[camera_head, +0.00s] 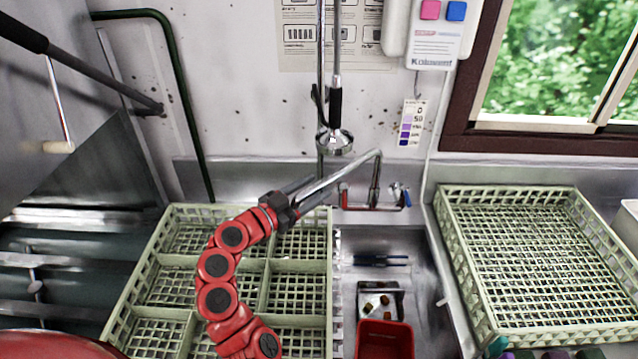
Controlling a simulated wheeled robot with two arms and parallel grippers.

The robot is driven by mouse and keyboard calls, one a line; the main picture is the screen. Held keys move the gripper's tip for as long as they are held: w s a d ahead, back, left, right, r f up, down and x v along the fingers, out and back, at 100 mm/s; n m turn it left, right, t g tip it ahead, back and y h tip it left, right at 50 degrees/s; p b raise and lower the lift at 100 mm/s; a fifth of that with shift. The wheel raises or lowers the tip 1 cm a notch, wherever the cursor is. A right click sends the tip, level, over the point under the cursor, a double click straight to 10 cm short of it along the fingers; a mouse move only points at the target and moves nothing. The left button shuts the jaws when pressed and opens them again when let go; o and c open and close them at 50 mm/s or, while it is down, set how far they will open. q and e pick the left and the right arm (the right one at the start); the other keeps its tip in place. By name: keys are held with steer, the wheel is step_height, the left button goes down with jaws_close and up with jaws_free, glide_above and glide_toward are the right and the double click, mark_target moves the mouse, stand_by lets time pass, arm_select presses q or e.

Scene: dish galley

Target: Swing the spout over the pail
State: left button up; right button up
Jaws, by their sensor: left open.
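The chrome spout (345,170) rises from the tap at the back of the sink and slants down to the left, over the edge of the left rack. The red pail (385,340) stands in the sink basin at the bottom, to the right of the spout's free end. My left gripper (308,190) is open at the spout's lower left end. Its dark jaws lie close along the spout, and I cannot tell whether they touch it. My right gripper is out of view.
A pale green divided rack (173,215) lies left of the sink, under my left arm. Another rack (455,262) lies on the right. A spray head (335,141) hangs above the spout. A small tray (394,309) with scraps sits behind the pail.

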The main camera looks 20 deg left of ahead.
arm_select(q)
steer(key=shift+s, duration=0.1)
steer(key=shift+c, duration=0.4)
jaws_close()
stand_by(0.8)
